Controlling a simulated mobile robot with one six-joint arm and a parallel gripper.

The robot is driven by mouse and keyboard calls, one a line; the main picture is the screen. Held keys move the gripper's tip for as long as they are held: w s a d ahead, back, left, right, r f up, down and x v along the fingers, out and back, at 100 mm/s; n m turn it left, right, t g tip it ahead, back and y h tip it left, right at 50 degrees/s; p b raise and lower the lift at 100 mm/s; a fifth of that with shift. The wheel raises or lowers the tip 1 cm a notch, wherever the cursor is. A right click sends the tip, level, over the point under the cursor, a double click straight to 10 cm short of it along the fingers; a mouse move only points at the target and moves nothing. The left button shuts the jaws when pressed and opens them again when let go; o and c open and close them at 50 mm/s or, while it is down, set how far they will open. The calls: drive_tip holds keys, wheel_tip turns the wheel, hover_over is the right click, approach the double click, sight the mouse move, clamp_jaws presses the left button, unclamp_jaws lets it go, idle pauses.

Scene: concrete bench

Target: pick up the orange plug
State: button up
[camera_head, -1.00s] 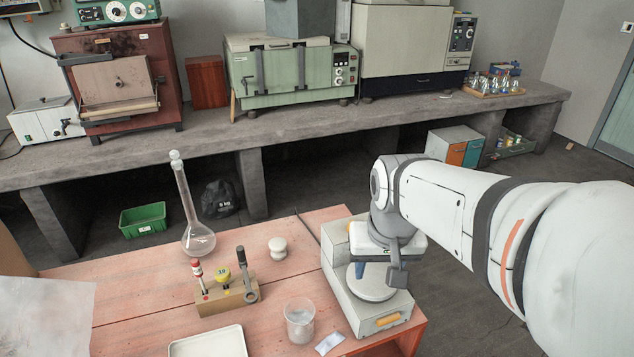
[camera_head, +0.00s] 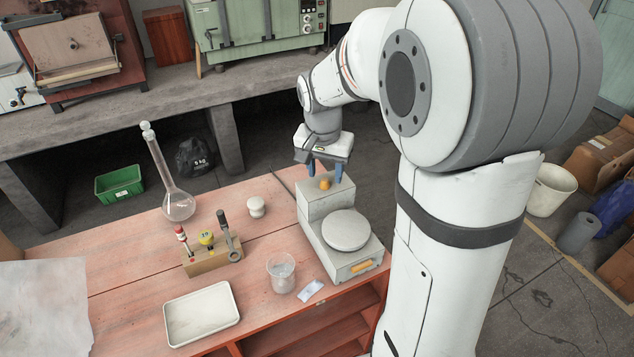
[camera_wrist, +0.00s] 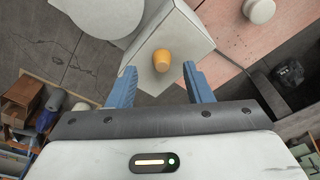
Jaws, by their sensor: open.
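The orange plug (camera_head: 324,184) sits on top of the raised rear block of a grey balance (camera_head: 331,207). In the wrist view the plug (camera_wrist: 162,60) stands between and just beyond the tips of my gripper's two blue fingers. My gripper (camera_head: 325,172) is above the plug in the head view, pointing down, with its fingers apart and nothing between them that I can see held. The wrist view also shows the open gripper (camera_wrist: 158,75). Whether the fingers are level with the plug is hard to tell.
The balance's round pan (camera_head: 346,230) is in front of the plug. A white knobbed weight (camera_head: 257,207), a wooden stand (camera_head: 213,260) with small tools, a flask (camera_head: 178,204), a beaker (camera_head: 281,272) and a white tray (camera_head: 202,314) stand on the red table, left of the balance.

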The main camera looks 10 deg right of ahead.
sight(325, 185)
drive_tip(key=shift+w+d+f, duration=0.1)
drive_tip(key=shift+w+f, duration=0.1)
drive_tip(key=shift+f, duration=1.2)
drive_tip(key=shift+c, duration=0.5)
clamp_jaws()
